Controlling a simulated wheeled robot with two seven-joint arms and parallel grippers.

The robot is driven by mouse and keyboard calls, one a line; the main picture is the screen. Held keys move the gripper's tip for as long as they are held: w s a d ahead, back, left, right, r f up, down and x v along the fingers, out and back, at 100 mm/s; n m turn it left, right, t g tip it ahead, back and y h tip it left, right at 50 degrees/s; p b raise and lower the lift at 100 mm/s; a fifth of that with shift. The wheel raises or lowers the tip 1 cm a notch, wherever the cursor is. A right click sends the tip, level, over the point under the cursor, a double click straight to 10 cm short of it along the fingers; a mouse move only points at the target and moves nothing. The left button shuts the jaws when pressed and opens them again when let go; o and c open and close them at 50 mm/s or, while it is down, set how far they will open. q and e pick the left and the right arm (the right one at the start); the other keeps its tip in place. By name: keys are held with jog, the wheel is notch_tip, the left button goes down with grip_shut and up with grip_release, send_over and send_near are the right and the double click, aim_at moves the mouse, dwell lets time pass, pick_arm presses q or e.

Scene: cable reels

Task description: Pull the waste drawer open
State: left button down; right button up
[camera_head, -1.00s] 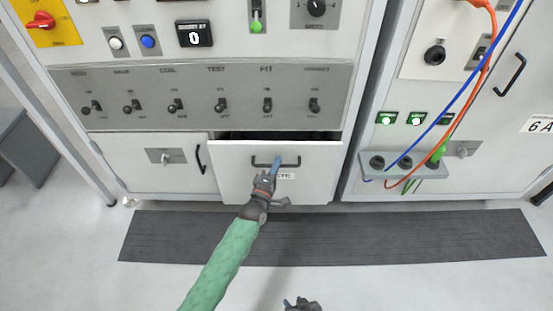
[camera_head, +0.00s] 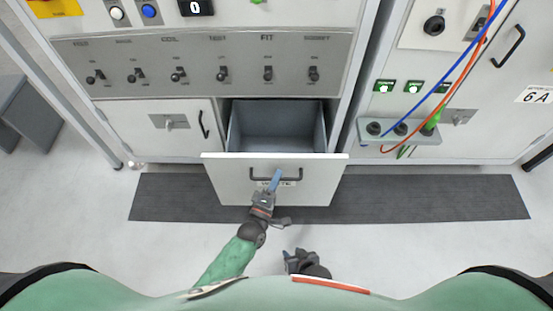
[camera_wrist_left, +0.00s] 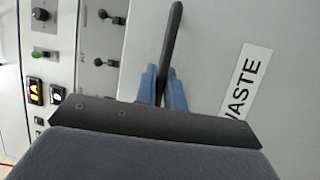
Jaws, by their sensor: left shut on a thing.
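The waste drawer (camera_head: 225,180) is pulled well out of the cabinet in the head view. Its grey inside (camera_head: 278,128) shows and looks empty. A dark bar handle (camera_head: 290,178) runs across its white front. My left gripper (camera_head: 274,181) is shut on the handle; in the left wrist view its blue fingertips (camera_wrist_left: 162,88) close on both sides of the dark handle (camera_wrist_left: 173,40). The label WASTE (camera_wrist_left: 243,85) is beside the fingers there. My right gripper (camera_head: 287,254) is low in the head view, apart from the drawer, and its jaws are too small to read.
A closed door with a handle (camera_head: 204,124) is left of the drawer. A switch panel (camera_head: 200,62) is above. To the right, a socket shelf (camera_head: 400,131) holds blue and orange cables. A dark floor mat (camera_head: 430,200) lies in front, with clear floor around it.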

pick_arm(q)
jog(key=shift+s, duration=1.05)
jog(key=c, duration=1.5)
grip_release()
jog(key=v, duration=0.7)
jog(key=shift+s+a, duration=0.15)
jog(key=shift+s, duration=0.2)
jog(key=shift+f, duration=0.15)
